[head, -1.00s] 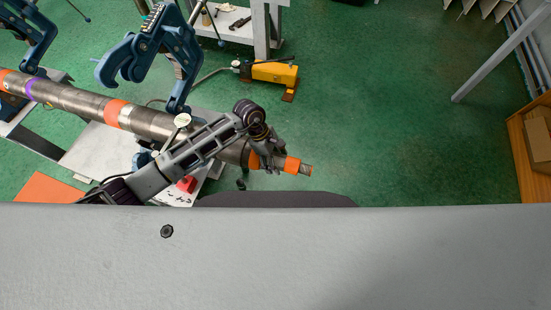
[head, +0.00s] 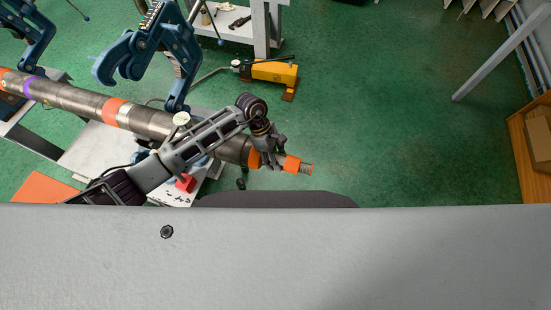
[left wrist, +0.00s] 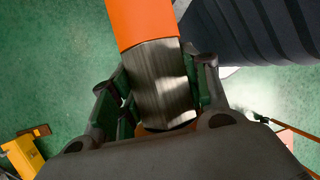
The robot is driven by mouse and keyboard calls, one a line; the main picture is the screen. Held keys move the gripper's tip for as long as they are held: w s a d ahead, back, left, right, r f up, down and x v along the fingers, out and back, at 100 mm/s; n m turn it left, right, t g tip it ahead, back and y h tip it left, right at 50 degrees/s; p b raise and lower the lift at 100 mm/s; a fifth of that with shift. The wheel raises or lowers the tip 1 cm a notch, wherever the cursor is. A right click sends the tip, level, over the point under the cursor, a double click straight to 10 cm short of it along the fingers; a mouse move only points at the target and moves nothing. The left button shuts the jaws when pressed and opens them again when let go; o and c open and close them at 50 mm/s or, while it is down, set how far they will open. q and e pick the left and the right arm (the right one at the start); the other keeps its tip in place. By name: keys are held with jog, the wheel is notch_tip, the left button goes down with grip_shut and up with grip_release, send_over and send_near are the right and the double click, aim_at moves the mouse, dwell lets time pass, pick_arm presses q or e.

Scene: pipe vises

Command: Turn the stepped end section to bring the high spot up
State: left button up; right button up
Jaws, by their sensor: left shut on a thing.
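The long grey pipe (head: 80,99) runs from the left edge to the middle in the head view, with orange and purple bands. Its stepped end section (head: 292,164) has orange bands and a narrow bare tip. My left gripper (head: 272,155) is shut around the end section, between two orange bands. In the left wrist view the end section (left wrist: 163,80) shows bare metal between the fingers, with a broad orange band (left wrist: 142,20) above. Part of the held section is hidden by the gripper. My right gripper is not in view.
Blue pipe vises (head: 180,55) stand open over the pipe. A grey bench (head: 95,150) lies under it, with a red block (head: 186,183) on it. A yellow pump (head: 274,73) sits on the green floor beyond.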

pick_arm(q)
jog(key=shift+w+f+n+g+y+b, duration=0.15)
jog(key=shift+g+y+b, duration=0.1)
jog(key=shift+g+b, duration=0.7)
jog(key=shift+f+n+g+y+b, duration=0.2)
jog(key=shift+g+b, duration=0.35)
jog(key=shift+b, duration=0.65)
jog(key=g+b, duration=0.3)
jog(key=b, duration=0.2)
jog(key=shift+n+y+b, duration=0.3)
jog(key=shift+n+y, duration=0.05)
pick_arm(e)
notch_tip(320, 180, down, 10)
pick_arm(q)
jog(key=shift+r+g+b, duration=0.1)
jog(key=shift+g+b, duration=0.2)
jog(key=shift+n+g+b, duration=0.3)
jog(key=shift+g+b, duration=0.4)
jog(key=shift+b, duration=0.15)
jog(key=shift+g+y, duration=0.3)
jog(key=shift+b, duration=0.4)
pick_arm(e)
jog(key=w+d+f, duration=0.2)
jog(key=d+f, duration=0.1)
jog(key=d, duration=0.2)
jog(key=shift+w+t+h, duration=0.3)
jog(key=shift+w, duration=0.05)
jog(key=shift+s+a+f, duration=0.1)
